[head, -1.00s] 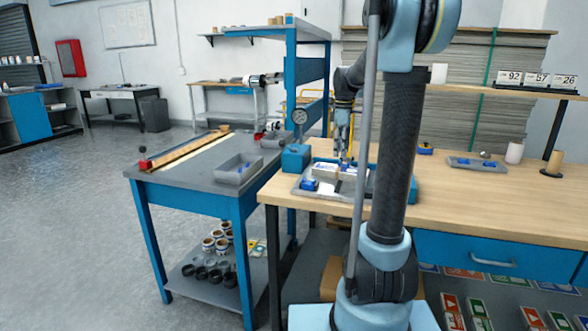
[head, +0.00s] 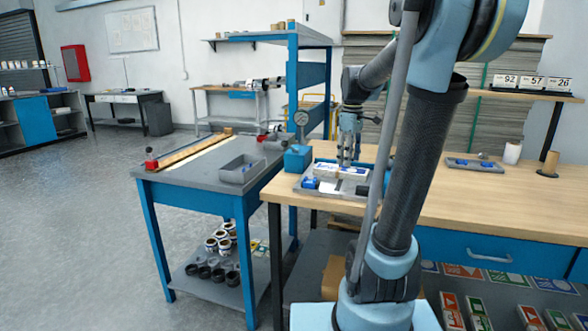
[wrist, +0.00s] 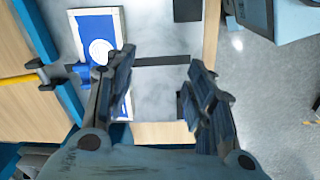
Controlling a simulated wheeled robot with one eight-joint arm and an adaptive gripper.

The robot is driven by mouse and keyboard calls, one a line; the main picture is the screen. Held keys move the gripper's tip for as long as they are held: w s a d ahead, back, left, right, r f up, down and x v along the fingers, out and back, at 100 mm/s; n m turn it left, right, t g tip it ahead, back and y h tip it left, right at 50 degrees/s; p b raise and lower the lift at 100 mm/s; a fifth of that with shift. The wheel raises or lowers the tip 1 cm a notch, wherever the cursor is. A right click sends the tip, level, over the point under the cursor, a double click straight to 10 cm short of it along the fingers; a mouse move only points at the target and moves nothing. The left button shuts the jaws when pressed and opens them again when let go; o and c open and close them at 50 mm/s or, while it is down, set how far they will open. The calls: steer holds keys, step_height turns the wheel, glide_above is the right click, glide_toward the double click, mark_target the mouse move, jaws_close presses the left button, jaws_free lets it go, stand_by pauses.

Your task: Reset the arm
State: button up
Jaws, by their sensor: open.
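My gripper (head: 347,162) hangs pointing down over the grey tray (head: 296,191) at the left end of the wooden workbench (head: 480,205). It is open, with nothing between its fingers. In the wrist view my gripper (wrist: 160,62) shows its two fingers spread apart above the tray's grey floor. A white and blue box (wrist: 98,38) lies partly behind the left finger. In the head view white boxes (head: 340,172) and a small blue item (head: 310,183) lie in the tray. My arm hides part of the tray's right side.
A blue box with a round gauge (head: 298,157) stands beside the tray. A small tray (head: 472,163) and a white roll (head: 512,153) sit farther right; the bench front is largely clear.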

steer(key=s+f+m, duration=0.5)
steer(key=s+f, duration=0.4)
steer(key=s, duration=0.3)
steer(key=s+f+m+t, duration=0.1)
steer(key=s+f+m, duration=0.4)
steer(key=s+f, duration=0.4)
steer(key=s, duration=0.3)
steer(key=shift+s+m+t, duration=0.2)
steer(key=shift+m+t, duration=0.1)
steer(key=shift+w+f, duration=0.15)
steer(key=shift+w, duration=0.25)
steer(key=shift+c, duration=0.5)
